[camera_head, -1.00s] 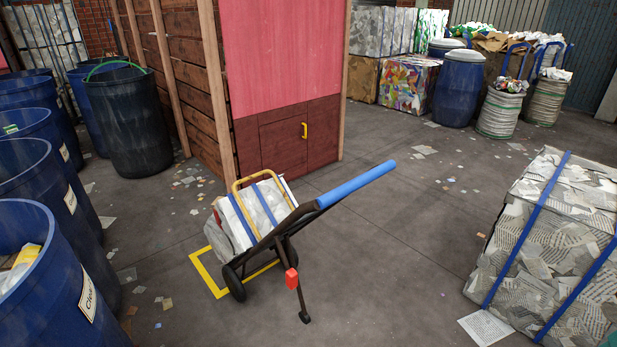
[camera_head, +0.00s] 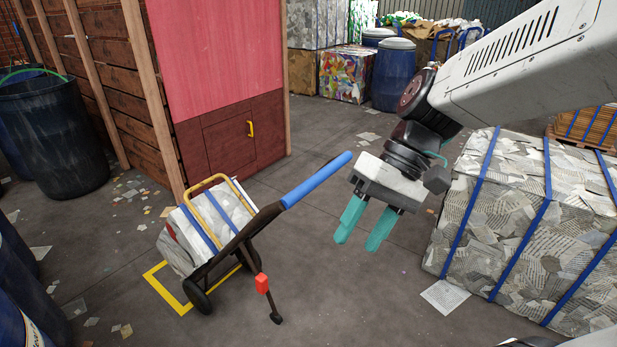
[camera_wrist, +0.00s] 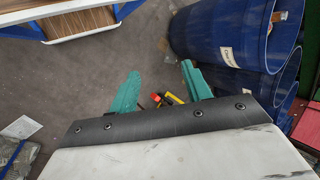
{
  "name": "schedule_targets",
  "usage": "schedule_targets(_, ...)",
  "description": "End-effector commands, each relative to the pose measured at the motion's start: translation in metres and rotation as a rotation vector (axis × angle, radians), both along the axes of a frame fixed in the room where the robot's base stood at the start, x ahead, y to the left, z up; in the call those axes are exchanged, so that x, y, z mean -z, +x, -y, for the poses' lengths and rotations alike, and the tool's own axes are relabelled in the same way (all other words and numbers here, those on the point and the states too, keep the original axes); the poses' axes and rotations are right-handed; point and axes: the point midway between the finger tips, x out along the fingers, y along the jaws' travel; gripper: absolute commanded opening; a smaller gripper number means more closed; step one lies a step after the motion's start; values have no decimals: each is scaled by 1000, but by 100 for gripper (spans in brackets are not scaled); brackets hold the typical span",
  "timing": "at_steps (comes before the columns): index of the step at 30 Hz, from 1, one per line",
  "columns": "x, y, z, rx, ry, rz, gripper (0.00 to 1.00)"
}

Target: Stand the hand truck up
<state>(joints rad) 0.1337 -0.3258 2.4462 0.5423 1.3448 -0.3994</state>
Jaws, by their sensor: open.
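The hand truck (camera_head: 234,241) leans back at a slant in the head view, its wheels on the floor and its blue handle (camera_head: 316,180) up to the right. A strapped paper bale (camera_head: 186,240) rides on it behind a yellow hoop. A prop leg with a red block (camera_head: 262,284) reaches down from its frame to the floor. My gripper (camera_head: 362,240) is open and empty, right of the blue handle and apart from it. In the wrist view my gripper (camera_wrist: 160,82) shows open; small red and yellow parts lie between its fingers, too small to tell.
A yellow floor outline (camera_head: 165,290) lies around the truck's wheels. A large strapped paper bale (camera_head: 500,220) stands at the right. A wooden cabinet (camera_head: 215,70) stands behind the truck. Blue barrels (camera_wrist: 235,40) show in the wrist view. The floor in front is mostly clear.

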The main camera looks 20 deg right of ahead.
Motion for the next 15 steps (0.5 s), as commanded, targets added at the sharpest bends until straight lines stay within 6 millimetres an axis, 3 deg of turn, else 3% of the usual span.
schedule_targets(3,7,41,-13,37,228,-42,49)
schedule_targets(8,18,105,-13,136,523,-11,49)
schedule_targets(11,30,148,-2,231,689,47,49)
schedule_targets(15,56,205,28,389,870,169,49)
